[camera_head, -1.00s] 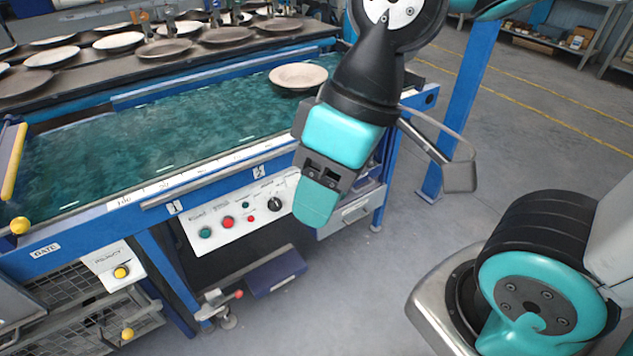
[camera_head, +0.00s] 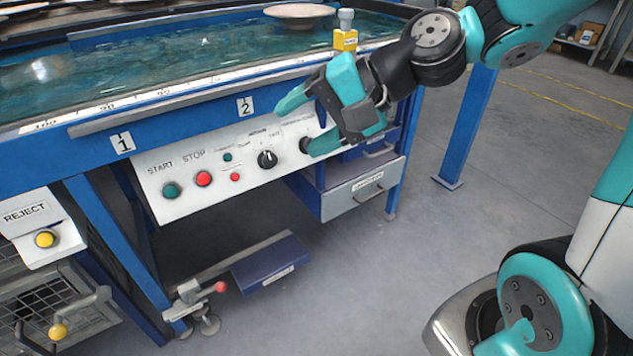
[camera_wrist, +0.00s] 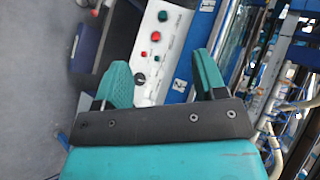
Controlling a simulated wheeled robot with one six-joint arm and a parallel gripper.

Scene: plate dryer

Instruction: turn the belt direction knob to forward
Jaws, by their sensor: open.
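The white control panel (camera_head: 215,185) under the belt carries two black knobs. One knob (camera_head: 267,159) is fully visible in the head view, with a pale pointer line close to upright. The second knob (camera_head: 305,146), at the right, is partly covered by the lower finger of my gripper (camera_head: 299,124). I cannot read the labels well enough to tell which is the belt direction knob. My gripper is open and empty, its fingers pointing left at the panel's right end. In the wrist view, a black knob (camera_wrist: 140,78) shows between the open fingers (camera_wrist: 160,64).
START (camera_head: 170,190) and STOP (camera_head: 203,179) buttons sit left on the panel. A small yellow device (camera_head: 345,38) stands on the table edge above my gripper. A drawer (camera_head: 362,190) hangs below right. A REJECT box (camera_head: 30,228) is at left; floor in front is clear.

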